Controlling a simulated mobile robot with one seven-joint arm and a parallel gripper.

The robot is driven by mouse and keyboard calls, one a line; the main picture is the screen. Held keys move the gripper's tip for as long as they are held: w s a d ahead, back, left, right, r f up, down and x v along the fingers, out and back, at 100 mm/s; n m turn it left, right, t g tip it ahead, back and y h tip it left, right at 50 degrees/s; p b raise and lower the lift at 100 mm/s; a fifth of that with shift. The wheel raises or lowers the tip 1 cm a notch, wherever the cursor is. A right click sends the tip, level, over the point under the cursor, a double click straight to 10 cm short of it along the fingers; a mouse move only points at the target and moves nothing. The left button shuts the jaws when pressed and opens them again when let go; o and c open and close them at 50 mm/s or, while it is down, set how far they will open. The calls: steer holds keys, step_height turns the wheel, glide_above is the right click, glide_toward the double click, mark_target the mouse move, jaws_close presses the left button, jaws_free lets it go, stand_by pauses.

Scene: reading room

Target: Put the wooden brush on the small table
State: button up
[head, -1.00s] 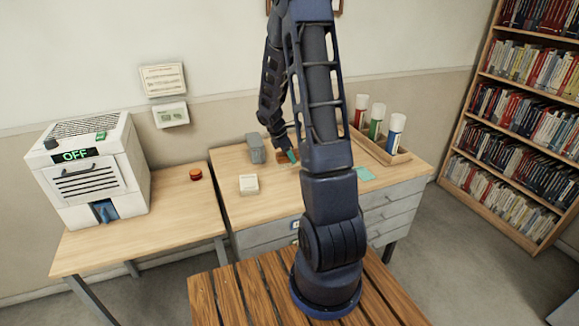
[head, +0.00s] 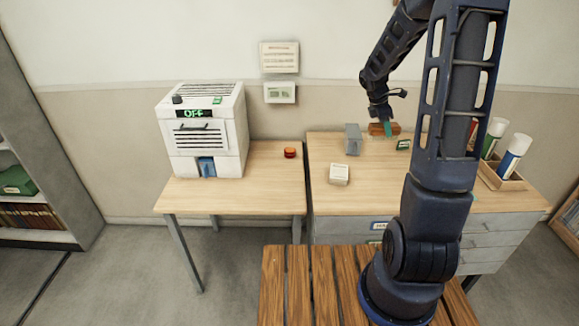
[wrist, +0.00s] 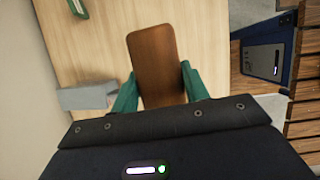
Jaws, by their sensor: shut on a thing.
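The wooden brush (head: 377,129) is a brown block, held above the desk (head: 325,205) near its back edge. In the wrist view its broad brown back (wrist: 153,50) shows between two green fingers. My gripper (head: 387,128) is shut on the brush, with a finger on each side in the wrist view (wrist: 157,88). The lower table on the left (head: 262,180), the smaller of the two, carries a white machine and a red button, with bare wood in front and to the right. The brush's underside is hidden.
The white machine (head: 205,130) reads OFF. A red button (head: 290,152) stands near the table's back. On the desk are a grey block (head: 353,139), a white box (head: 339,174), a green-labelled item (head: 403,144) and a rack of tubes (head: 500,180). A shelf (head: 80,225) stands far left.

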steer(key=s+a+f+n+t+y, duration=0.1)
steer(key=a+f+n+t+y, duration=0.15)
steer(key=a+n, duration=1.2)
steer(key=a+f+n+t+y, duration=0.2)
steer(key=a+f+n, duration=0.15)
steer(key=a, duration=2.25)
steer(key=shift+m, duration=0.3)
steer(key=f, duration=1.9)
steer(key=shift+s+d+f, duration=0.15)
steer(key=shift+d+f, duration=0.1)
steer(key=shift+f, duration=0.05)
steer(key=shift+f, duration=0.1)
steer(key=o, duration=1.1)
steer(key=shift+c, duration=0.2)
